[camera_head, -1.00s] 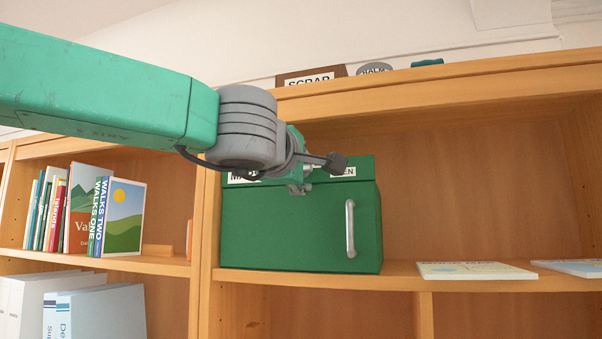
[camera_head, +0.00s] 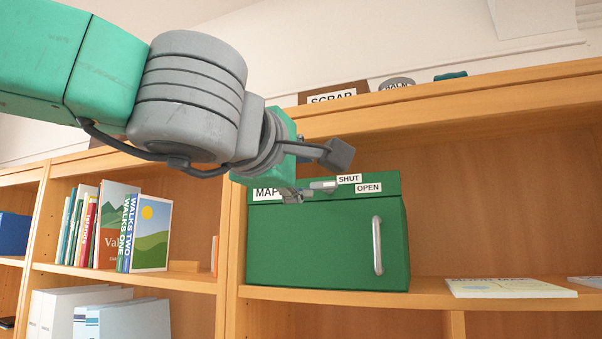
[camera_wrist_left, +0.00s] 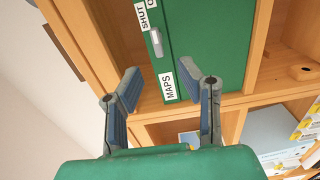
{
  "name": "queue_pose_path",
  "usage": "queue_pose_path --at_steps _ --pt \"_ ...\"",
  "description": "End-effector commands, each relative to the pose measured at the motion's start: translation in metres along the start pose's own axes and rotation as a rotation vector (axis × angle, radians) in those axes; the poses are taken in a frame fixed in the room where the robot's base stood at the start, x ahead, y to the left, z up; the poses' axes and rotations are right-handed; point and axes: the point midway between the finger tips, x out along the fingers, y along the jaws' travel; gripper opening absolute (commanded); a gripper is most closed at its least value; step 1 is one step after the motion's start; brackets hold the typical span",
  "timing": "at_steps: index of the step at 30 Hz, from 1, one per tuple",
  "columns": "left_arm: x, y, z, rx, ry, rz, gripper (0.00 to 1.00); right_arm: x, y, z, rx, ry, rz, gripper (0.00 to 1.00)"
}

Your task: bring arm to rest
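My left arm comes in from the left. Its gripper (camera_head: 316,174) is in front of the upper part of the green maps box (camera_head: 325,245). In the left wrist view the two fingers (camera_wrist_left: 166,92) are spread apart with nothing between them, and the box (camera_wrist_left: 210,45) lies beyond. The box stands on a shelf with its front closed and a silver upright handle (camera_head: 377,246). A small silver slider (camera_head: 325,184) sits on the top band by the SHUT and OPEN labels; it also shows in the left wrist view (camera_wrist_left: 156,42). My right gripper is out of view.
The wooden shelf unit (camera_head: 470,112) surrounds the box. Books (camera_head: 118,228) stand at the left, with white binders (camera_head: 125,315) below. A flat map booklet (camera_head: 510,288) lies right of the box. A SCRAP box (camera_head: 333,94) is on top.

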Motion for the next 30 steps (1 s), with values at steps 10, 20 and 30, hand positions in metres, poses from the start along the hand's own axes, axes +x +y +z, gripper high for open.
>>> queue_pose_path --at_steps 10,20,30 --pt "0.000 0.001 0.000 0.000 0.000 0.001 0.33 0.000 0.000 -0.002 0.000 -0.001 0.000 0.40" --pt "0.047 -0.121 -0.024 0.131 0.032 -0.130 0.33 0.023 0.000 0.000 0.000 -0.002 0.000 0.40" --pt "0.078 -0.378 -0.067 0.425 0.006 -0.412 0.33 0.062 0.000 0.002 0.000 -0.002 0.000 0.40"
